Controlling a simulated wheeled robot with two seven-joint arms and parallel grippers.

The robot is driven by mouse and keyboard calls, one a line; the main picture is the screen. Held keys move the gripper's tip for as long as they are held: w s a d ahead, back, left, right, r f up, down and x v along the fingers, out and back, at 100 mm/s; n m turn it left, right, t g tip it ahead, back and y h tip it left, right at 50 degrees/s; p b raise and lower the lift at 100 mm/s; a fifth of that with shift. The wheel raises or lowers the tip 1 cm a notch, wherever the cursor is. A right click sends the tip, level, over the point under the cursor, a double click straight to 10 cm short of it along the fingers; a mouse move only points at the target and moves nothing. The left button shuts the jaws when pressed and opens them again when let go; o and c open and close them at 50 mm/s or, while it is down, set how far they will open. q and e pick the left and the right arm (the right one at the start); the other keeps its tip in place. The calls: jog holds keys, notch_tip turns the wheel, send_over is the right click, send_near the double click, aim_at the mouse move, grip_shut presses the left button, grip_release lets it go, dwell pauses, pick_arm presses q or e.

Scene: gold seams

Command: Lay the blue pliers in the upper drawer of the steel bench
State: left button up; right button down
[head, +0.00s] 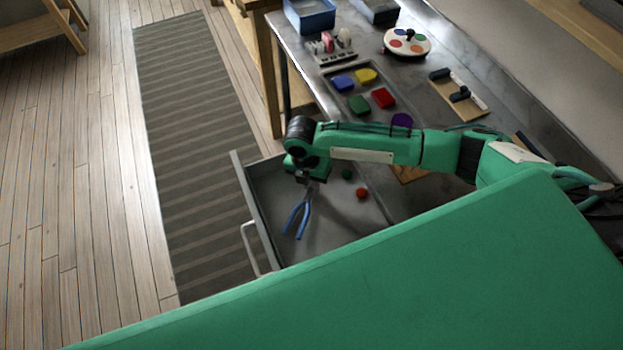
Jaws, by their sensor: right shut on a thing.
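The blue pliers (298,217) hang handles down from my right gripper (306,184), which is shut on their upper end. My right arm reaches in from the right. The pliers are over the pulled-out drawer (330,235) of the steel bench (437,60); I cannot tell whether their handles touch its floor. A small green round piece (347,174) and a small red round piece (362,193) are in the drawer, to the right of the pliers. My green body covers the drawer's near right part. My left gripper is not in view.
The drawer's front panel (240,180) with its handle (250,250) faces left over a striped mat (190,130).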

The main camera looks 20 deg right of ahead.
jog(key=shift+f, duration=0.1)
jog(key=c, duration=1.3)
grip_release()
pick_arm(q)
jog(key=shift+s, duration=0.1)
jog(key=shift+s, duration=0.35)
pick_arm(e)
jog(key=shift+w+a+r, duration=0.2)
jog(key=shift+r, duration=2.1)
jog(key=shift+w+a+r, duration=0.15)
jog(key=shift+a+r, duration=0.05)
jog(key=shift+r, duration=2.05)
jog(key=shift+w+a+r, duration=0.2)
jog(key=shift+r, duration=2.1)
